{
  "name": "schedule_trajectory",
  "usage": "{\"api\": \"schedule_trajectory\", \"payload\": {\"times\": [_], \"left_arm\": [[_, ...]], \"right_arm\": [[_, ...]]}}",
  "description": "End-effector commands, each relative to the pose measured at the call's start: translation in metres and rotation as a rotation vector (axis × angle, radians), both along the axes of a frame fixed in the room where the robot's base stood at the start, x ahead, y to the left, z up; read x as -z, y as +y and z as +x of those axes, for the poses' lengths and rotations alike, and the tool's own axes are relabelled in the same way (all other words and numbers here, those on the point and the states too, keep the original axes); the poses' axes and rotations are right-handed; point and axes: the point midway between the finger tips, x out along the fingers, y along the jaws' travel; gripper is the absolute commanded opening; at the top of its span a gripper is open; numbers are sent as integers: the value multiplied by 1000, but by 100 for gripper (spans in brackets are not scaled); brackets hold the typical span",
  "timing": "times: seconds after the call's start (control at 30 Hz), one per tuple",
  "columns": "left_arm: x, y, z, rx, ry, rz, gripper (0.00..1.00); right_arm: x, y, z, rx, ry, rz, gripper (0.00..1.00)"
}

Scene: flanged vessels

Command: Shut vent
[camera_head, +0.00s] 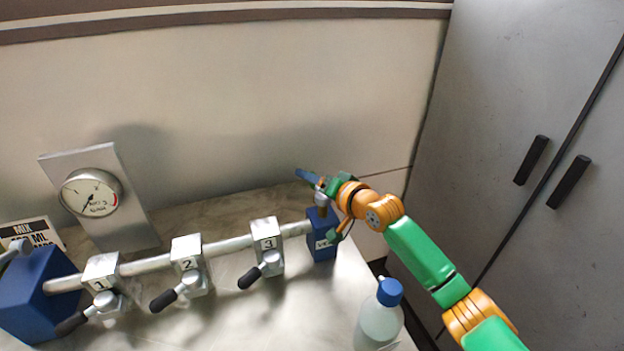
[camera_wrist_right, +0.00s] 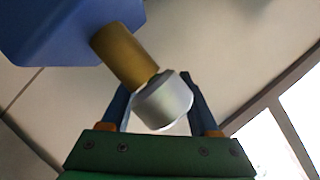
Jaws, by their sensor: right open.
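The vent is a blue block (camera_head: 320,226) at the right end of the pipe, with a partly hidden label on its front. A silver knob (camera_head: 321,199) stands on top of it. In the right wrist view the knob (camera_wrist_right: 163,103) sits on a brass stem (camera_wrist_right: 125,56) coming out of the blue block (camera_wrist_right: 65,28). My right gripper (camera_head: 318,190) is at the knob. In the right wrist view its fingers (camera_wrist_right: 157,92) are open, one on each side of the knob; whether they touch it I cannot tell. My left gripper is out of view.
Along the pipe (camera_head: 147,264) are valves numbered 1 (camera_head: 101,271), 2 (camera_head: 187,251) and 3 (camera_head: 265,234), with black-tipped levers. A larger blue block (camera_head: 35,290) is at left. A gauge (camera_head: 91,193) stands behind. A blue-capped bottle (camera_head: 379,321) stands front right, near my right arm.

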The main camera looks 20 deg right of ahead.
Motion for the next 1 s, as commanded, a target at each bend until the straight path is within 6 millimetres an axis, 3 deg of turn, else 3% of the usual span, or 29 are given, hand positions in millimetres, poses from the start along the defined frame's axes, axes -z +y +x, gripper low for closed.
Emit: {"api": "schedule_trajectory", "payload": {"times": [0.23, 0.27, 0.47, 0.5, 1.0], "left_arm": [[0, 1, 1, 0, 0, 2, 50], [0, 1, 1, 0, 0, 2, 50], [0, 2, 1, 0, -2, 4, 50], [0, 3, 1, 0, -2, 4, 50], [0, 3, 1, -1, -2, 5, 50]], "right_arm": [[1, 0, 1, 0, 0, -1, 62], [1, 0, 1, 0, 0, -1, 56], [1, 0, 1, 0, 0, -1, 2], [1, 0, 1, 0, 0, -1, 0], [1, 0, 1, 0, 1, 0, 0]]}}
